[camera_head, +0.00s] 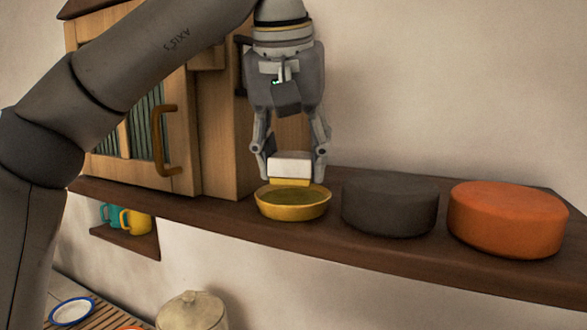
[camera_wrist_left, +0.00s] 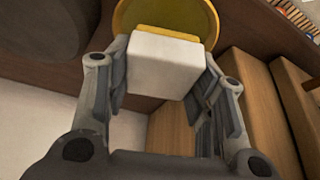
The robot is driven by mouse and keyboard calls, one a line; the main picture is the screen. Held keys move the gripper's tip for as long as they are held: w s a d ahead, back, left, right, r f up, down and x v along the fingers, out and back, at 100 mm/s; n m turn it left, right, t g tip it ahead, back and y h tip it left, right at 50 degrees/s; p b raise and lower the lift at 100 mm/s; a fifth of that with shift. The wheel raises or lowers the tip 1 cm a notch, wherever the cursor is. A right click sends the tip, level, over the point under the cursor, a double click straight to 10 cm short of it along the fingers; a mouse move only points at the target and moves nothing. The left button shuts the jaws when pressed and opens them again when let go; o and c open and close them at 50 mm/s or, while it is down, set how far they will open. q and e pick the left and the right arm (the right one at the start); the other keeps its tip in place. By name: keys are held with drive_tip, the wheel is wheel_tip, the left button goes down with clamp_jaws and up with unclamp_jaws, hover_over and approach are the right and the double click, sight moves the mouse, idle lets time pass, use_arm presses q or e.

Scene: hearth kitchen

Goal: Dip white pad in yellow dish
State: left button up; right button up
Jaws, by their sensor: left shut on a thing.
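The white pad (camera_head: 290,164) is a white block with a yellow layer on its lower side. My left gripper (camera_head: 292,172) is shut on it, with a finger at each side, pointing down. The yellow dish (camera_head: 292,212) is a shallow round bowl with a darker olive inside, standing on the wooden shelf (camera_head: 330,243). The pad is over the rear part of the dish; I cannot tell whether its yellow underside touches the inside. In the left wrist view the white pad (camera_wrist_left: 165,68) covers part of the yellow dish (camera_wrist_left: 180,14). My right gripper is not in view.
A dark grey round block (camera_head: 390,206) and an orange round block (camera_head: 507,220) stand right of the dish on the shelf. A wooden cabinet (camera_head: 215,130) with a handle stands at left. Mugs (camera_head: 136,222), a lidded pot (camera_head: 192,310) and a plate (camera_head: 72,311) are below.

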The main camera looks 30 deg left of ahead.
sight(295, 152)
use_arm(q)
drive_tip(key=shift+r, duration=2.3)
drive_tip(key=shift+s+f, duration=0.1)
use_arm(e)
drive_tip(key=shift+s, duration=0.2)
